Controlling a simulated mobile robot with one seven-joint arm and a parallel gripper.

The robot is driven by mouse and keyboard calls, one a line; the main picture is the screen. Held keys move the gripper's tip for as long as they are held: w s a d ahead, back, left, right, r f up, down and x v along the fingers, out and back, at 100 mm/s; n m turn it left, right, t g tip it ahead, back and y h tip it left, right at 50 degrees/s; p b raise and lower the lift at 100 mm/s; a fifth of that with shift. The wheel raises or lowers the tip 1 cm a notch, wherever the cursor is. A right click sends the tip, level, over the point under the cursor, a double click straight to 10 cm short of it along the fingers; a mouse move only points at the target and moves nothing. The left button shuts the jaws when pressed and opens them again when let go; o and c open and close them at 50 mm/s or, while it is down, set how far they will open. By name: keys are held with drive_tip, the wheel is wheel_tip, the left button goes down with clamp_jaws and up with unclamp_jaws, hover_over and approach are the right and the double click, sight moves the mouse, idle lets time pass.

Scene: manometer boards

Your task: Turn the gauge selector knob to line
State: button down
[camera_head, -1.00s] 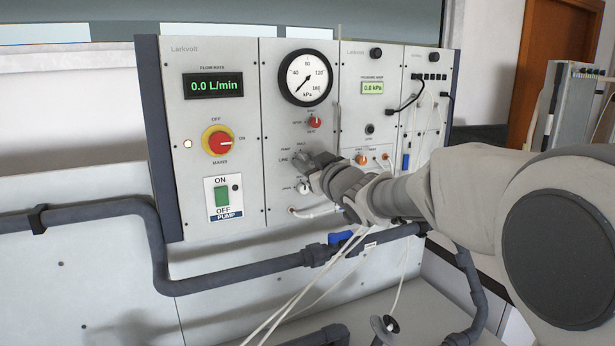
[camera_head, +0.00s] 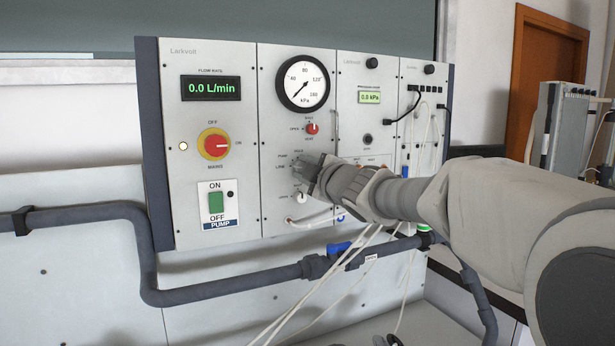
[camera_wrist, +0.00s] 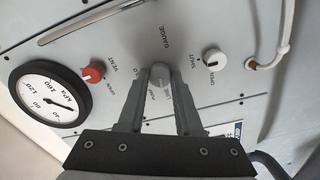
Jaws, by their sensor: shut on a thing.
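The gauge selector knob (camera_wrist: 160,77) is a small grey knob on the panel, below the round kPa dial in the head view. In the wrist view it sits between my fingertips. My gripper (camera_wrist: 160,82) is shut on it, one finger on each side. In the head view my gripper (camera_head: 306,172) reaches the panel from the right and hides most of the knob. The "LINE" label shows just left of my gripper there. Which label the knob points to cannot be told. The kPa dial (camera_head: 303,83) also shows in the wrist view (camera_wrist: 48,96).
A red vent knob (camera_head: 312,129) is above my gripper, and a white knob (camera_head: 302,197) is below it. A red mains switch (camera_head: 215,145) and a green pump switch (camera_head: 216,202) are on the left. A dark pipe (camera_head: 230,286) and hanging cables run below the panel.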

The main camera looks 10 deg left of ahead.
drive_tip(key=shift+n, duration=0.6)
drive_tip(key=shift+b, duration=0.35)
drive_tip(key=c, duration=0.6)
unclamp_jaws()
drive_tip(key=p+v, duration=0.1)
drive_tip(key=v, duration=1.6)
drive_tip(key=shift+s+d, duration=0.15)
drive_tip(key=shift+s, duration=0.05)
